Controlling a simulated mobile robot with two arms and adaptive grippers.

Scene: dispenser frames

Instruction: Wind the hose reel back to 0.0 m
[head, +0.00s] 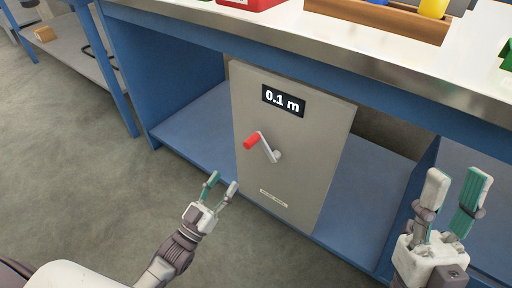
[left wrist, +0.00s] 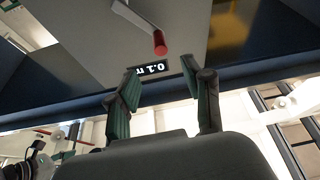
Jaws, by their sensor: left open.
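The hose reel's grey panel (head: 300,120) stands under the workbench in the head view. Its black display (head: 283,100) reads 0.1 m. Below it a metal crank (head: 267,147) has a red handle (head: 252,142) pointing to the upper left. The red handle also shows in the left wrist view (left wrist: 160,43), with the display (left wrist: 153,69) upside down. My left gripper (head: 222,184) is open and empty, below and left of the red handle and apart from it. My right gripper (head: 455,190) is open and empty at the lower right. No hose is visible.
The blue workbench has a pale top (head: 290,40) carrying a red bin (head: 250,4) and a wooden tray (head: 385,18) with a yellow item (head: 433,8). The bench edge overhangs the panel. Blue shelf areas lie on both sides of it. The floor (head: 90,170) at left is clear.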

